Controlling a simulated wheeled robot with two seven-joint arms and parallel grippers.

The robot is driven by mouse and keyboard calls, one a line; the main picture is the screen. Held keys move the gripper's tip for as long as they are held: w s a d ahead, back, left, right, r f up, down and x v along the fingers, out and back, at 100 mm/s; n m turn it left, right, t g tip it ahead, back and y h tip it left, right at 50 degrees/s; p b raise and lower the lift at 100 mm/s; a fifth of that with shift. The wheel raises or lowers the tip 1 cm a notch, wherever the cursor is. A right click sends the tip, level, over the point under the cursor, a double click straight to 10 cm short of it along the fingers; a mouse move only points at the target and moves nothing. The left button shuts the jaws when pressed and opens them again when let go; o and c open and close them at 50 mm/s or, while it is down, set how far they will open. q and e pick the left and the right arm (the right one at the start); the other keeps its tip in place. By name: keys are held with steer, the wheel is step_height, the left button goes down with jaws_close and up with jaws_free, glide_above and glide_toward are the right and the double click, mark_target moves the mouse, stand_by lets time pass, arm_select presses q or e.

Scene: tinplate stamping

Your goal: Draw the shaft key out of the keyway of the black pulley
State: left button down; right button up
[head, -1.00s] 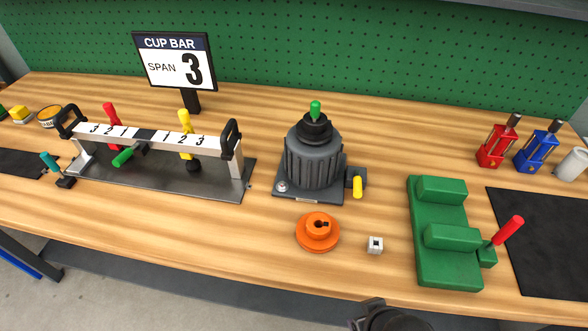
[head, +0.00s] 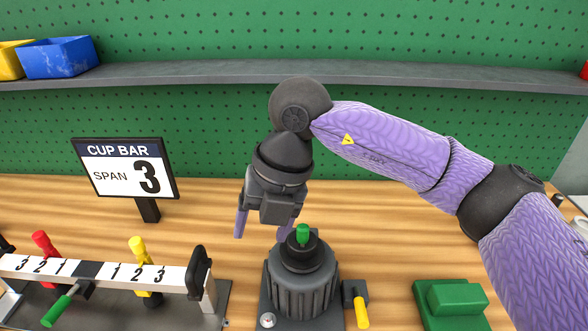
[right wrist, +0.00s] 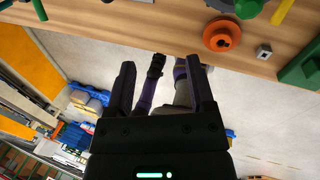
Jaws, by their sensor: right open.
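The black pulley (head: 306,256) sits on top of the ribbed grey motor-like housing (head: 302,287). The shaft key with its green top (head: 302,234) stands upright out of the pulley's centre. My right gripper (head: 262,231) is open and empty, pointing down. It is just left of the green key, and its right finger appears close beside or behind the key; the exact gap cannot be told. In the right wrist view the two fingers (right wrist: 161,88) are apart with nothing held between them. My left gripper is not in view.
A yellow handle (head: 361,311) stands at the housing's right. The cup bar (head: 110,275) and its sign (head: 125,170) are at left, a green fixture (head: 450,298) at right. A grey shelf (head: 200,76) runs behind. The orange pulley (right wrist: 222,35) and a small metal block (right wrist: 264,51) lie near the bench edge.

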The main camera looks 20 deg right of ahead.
mark_target(303, 226)
steer(key=d+h, duration=0.1)
steer(key=d, duration=0.1)
steer(key=w+d+r+m+h, duration=0.1)
steer(key=d, duration=0.1)
steer(key=w+d+r+m+t+h, duration=0.1)
steer(key=d, duration=0.1)
steer(key=shift+w+d+h, duration=0.2)
steer(key=shift+h, duration=0.2)
steer(key=f, duration=0.3)
steer(key=f+b, duration=0.1)
steer(key=f, duration=0.2)
steer(key=w+f, duration=0.1)
steer(key=f, duration=0.2)
steer(key=shift+d+f+b, duration=0.1)
steer(key=shift+b, duration=0.2)
jaws_close()
